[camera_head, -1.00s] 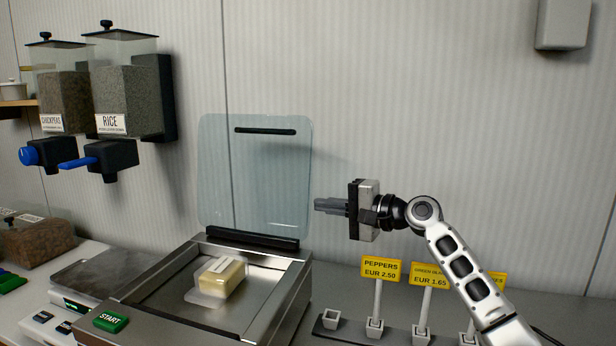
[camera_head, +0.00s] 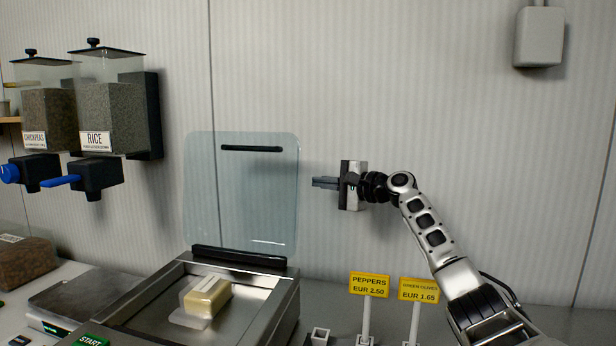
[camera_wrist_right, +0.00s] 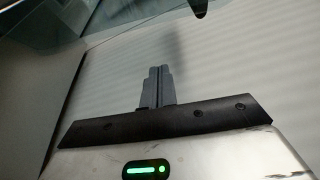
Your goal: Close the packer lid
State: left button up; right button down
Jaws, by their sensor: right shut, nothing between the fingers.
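The packer lid (camera_head: 241,200) is a clear bluish panel with a black bar handle (camera_head: 251,149) near its top. It stands upright, open, on a black hinge at the back of the steel packer (camera_head: 281,314). A wrapped yellowish block (camera_head: 206,298) lies in the packer's chamber. My right gripper (camera_head: 316,182) is shut and empty, just right of the lid's right edge and apart from it in the head view. Its closed fingers show in the right wrist view (camera_wrist_right: 155,88), with a clear panel edge at upper left. My left gripper is not in view.
Rice (camera_head: 106,113) and chickpeas (camera_head: 48,118) dispensers hang on the wall at left. Yellow price signs (camera_head: 369,284) stand on the counter right of the packer, below my right arm. A grey wall box (camera_head: 539,37) is at upper right. The wall lies behind the lid.

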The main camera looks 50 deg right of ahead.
pick_arm(q)
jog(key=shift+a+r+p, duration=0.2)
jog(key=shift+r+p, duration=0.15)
jog(key=shift+p, duration=0.5)
pick_arm(e)
jog(key=a, duration=0.2)
jog(key=w+a, duration=0.1)
jog(key=a, duration=0.1)
jog(key=shift+w+r, duration=0.1)
jog(key=shift+r, duration=0.15)
jog(key=shift+a, duration=0.1)
